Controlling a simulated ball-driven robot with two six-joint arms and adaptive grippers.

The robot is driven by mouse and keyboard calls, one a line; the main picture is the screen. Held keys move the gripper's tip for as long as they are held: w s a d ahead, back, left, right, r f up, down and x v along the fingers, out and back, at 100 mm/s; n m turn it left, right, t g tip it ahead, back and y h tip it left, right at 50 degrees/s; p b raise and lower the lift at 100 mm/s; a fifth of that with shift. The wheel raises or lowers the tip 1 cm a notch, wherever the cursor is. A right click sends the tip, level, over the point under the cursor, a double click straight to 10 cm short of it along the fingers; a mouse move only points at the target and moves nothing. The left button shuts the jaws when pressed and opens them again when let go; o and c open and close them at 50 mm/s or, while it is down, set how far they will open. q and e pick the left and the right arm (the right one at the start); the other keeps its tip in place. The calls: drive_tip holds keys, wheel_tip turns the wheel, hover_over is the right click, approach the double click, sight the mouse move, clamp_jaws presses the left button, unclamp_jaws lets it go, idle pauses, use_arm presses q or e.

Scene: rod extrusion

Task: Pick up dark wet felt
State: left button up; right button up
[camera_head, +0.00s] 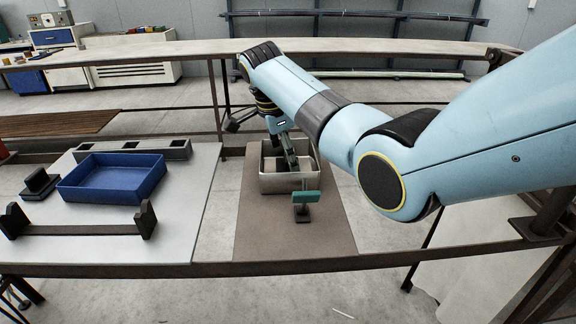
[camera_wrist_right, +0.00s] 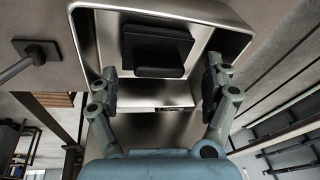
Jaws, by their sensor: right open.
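A metal tray (camera_head: 287,183) stands on the brown mat, and it fills the middle of the right wrist view (camera_wrist_right: 84,38). A dark block with a raised lip (camera_wrist_right: 156,48), which looks like the dark felt, lies inside it. My right gripper (camera_head: 292,163) reaches down into the tray's opening. In the right wrist view my right gripper (camera_wrist_right: 162,72) is open, its fingers on either side of the space just below the block, with nothing between them. My left gripper is not in view.
A teal-topped stand (camera_head: 306,197) is just in front of the tray. A blue bin (camera_head: 112,192), a grey slotted rail (camera_head: 130,149) and a dark rod holder (camera_head: 80,229) are on the pale board at left. The brown mat (camera_head: 262,228) is bare in front.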

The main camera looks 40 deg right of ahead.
drive_tip(key=shift+d+f, duration=0.15)
drive_tip(key=shift+f, duration=0.4)
drive_tip(key=shift+c, duration=0.2)
drive_tip(key=shift+r, duration=0.1)
drive_tip(key=c, duration=1.3)
